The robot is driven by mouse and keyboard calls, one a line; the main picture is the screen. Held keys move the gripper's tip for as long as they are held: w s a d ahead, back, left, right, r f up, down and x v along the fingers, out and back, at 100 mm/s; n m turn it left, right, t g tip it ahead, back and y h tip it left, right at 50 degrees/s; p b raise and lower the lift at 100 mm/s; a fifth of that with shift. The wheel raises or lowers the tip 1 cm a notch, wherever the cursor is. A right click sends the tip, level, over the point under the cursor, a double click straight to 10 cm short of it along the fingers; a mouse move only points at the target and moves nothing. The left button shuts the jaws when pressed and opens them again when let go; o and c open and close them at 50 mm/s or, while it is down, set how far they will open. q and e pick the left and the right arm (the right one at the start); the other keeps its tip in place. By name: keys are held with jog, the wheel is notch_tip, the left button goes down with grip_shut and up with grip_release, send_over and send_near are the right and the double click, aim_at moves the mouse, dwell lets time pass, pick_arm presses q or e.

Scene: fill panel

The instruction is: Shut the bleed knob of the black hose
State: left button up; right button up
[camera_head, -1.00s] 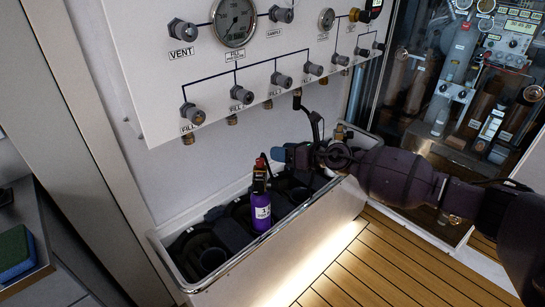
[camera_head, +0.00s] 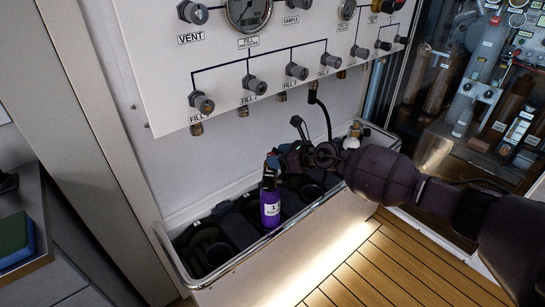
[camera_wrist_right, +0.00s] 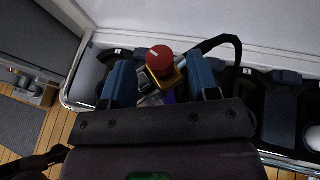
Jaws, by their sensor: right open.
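A purple bottle (camera_head: 270,210) with a white label stands upright in the trough below the panel. In the right wrist view its top shows a red knob (camera_wrist_right: 160,57) above a yellow brass-coloured fitting (camera_wrist_right: 172,80). A black hose (camera_wrist_right: 226,40) curves off to the right from there. In the head view the hose (camera_head: 326,108) hangs from the panel, and my gripper hides the knob. My right gripper (camera_head: 274,160) is at the bottle's top. Its two blue fingers (camera_wrist_right: 162,84) are open, one on each side of the fitting, with the knob between and slightly beyond them.
The white fill panel (camera_head: 225,70) with grey knobs and gauges is above. A glass cabinet (camera_head: 450,150) stands at right. A counter with a green and blue sponge (camera_head: 15,240) is at left.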

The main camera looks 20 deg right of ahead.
jog(key=shift+x, duration=0.85)
jog(key=shift+w+a, duration=0.1)
jog(key=shift+w, duration=0.1)
jog(key=shift+c, duration=0.5)
